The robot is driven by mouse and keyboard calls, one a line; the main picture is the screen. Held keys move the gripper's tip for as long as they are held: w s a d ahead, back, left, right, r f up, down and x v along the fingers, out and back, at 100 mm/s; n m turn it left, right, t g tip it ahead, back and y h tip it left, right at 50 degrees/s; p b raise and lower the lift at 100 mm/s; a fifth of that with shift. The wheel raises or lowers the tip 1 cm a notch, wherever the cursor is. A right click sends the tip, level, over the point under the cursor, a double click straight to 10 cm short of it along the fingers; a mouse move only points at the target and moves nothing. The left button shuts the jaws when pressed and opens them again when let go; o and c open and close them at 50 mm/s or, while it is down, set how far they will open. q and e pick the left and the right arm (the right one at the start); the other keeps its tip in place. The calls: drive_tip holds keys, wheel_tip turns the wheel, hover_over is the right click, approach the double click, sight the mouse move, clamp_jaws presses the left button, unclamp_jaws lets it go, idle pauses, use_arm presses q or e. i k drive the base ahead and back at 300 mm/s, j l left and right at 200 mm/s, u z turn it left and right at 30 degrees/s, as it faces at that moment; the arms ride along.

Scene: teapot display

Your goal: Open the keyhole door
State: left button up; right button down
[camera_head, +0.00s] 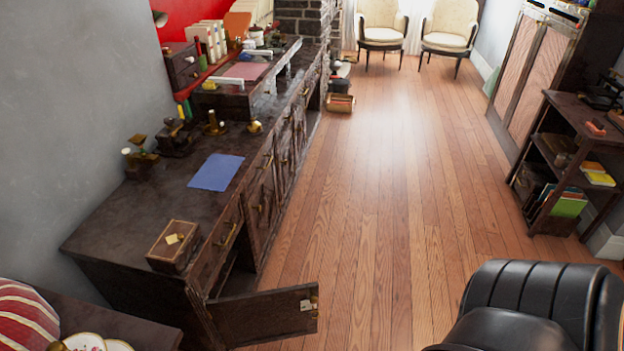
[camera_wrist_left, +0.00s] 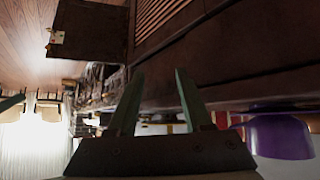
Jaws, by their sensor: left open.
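A dark wooden cabinet door (camera_head: 262,314) with a light metal lock plate (camera_head: 306,305) stands swung open at the near end of the long dark cabinet (camera_head: 110,240) in the head view. A dark opening (camera_head: 240,278) shows behind it. The open door (camera_wrist_left: 92,32) and its plate (camera_wrist_left: 57,37) also show at the upper left of the left wrist view, which looks turned over. My left gripper (camera_wrist_left: 160,75) is open with nothing between its fingers, apart from the door. Neither gripper shows in the head view.
A wooden box (camera_head: 174,247) and a blue sheet (camera_head: 216,172) lie on the cabinet top. A black leather chair (camera_head: 540,305) stands at the lower right. The wooden floor (camera_head: 385,200) between is clear. A purple object (camera_wrist_left: 280,135) is near my left gripper.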

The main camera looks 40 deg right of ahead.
sight(281, 313)
drive_tip(key=i+l+u, duration=0.1)
drive_tip(key=l+u, duration=0.2)
drive_tip(key=l, duration=0.55)
drive_tip(key=l+u, duration=0.3)
drive_tip(key=l, duration=0.55)
